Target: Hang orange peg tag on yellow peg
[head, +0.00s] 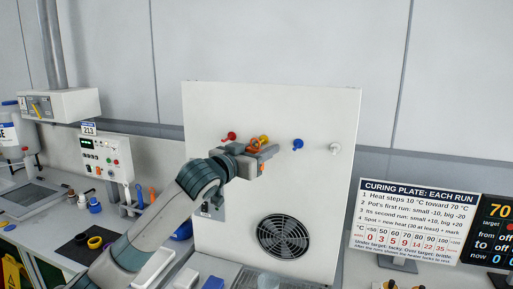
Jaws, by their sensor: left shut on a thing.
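The yellow peg (264,140) sticks out of a white upright panel (320,190), in a row between a red peg (229,137) and a blue peg (298,144). My left gripper (268,155) is in front of the panel at the yellow peg, its arm coming in from the lower left. It is shut on the orange tag (253,145), of which only a small part shows beside the yellow peg. The gripper hides the rest, and I cannot tell whether the tag is around the peg or only beside it. My right gripper is not in view.
A white peg (335,148) is at the row's right end. A round fan grille (283,237) is low on the panel. A control box (106,155) and bench items stand left. A curing plate sign (412,222) and dark display (495,232) stand right.

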